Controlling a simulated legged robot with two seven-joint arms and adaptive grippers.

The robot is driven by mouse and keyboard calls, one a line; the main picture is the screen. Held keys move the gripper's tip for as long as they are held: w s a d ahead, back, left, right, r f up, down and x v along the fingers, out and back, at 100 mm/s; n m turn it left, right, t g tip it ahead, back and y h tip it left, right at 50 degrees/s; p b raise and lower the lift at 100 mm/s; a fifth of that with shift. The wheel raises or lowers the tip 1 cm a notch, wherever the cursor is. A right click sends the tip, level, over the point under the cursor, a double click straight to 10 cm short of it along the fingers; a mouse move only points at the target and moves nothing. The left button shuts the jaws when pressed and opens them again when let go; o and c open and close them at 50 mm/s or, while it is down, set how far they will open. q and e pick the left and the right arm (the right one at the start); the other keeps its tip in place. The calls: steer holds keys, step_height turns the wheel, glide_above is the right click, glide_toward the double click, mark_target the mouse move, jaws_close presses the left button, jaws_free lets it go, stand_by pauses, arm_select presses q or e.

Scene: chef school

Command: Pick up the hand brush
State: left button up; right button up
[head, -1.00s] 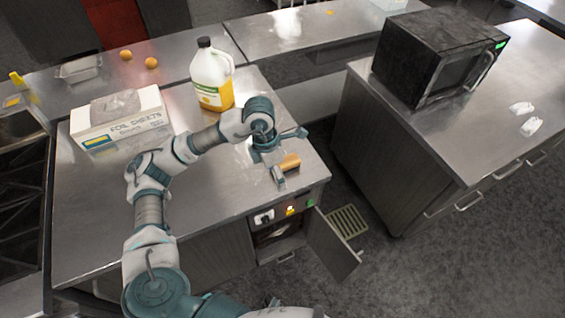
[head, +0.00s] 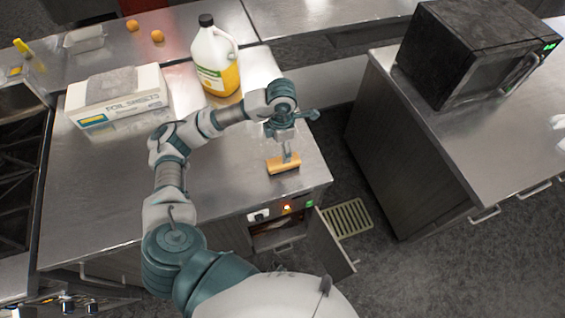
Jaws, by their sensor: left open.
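The hand brush (head: 283,165) shows as a small orange-brown wooden block on the steel counter, near its front right edge. My left gripper (head: 299,137) is open just above and behind the brush. One finger points down close to the brush and another sticks out to the right. I cannot tell whether the lower finger touches the brush. The brush's bristles cannot be made out. My right gripper is not in view.
A foil sheets box (head: 118,100) and a yellow-filled jug (head: 215,60) stand farther back on the counter (head: 95,200). A cabinet door (head: 332,243) hangs open below. A black microwave (head: 470,50) sits on the right counter.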

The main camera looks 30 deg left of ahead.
arm_select(q)
steer(key=f, duration=0.2)
steer(key=d+f, duration=0.1)
steer(key=f, duration=0.1)
steer(key=shift+w, duration=0.2)
steer(key=f, duration=0.2)
steer(key=a+f, duration=0.1)
steer(key=f, duration=0.2)
steer(key=shift+f+p, duration=0.35)
steer(key=shift+d, duration=0.25)
steer(key=shift+d+r, duration=0.1)
steer(key=shift+d, duration=0.2)
steer(key=c, duration=0.6)
steer(key=shift+s, duration=0.1)
steer(key=c, duration=0.7)
steer(key=shift+a, duration=0.4)
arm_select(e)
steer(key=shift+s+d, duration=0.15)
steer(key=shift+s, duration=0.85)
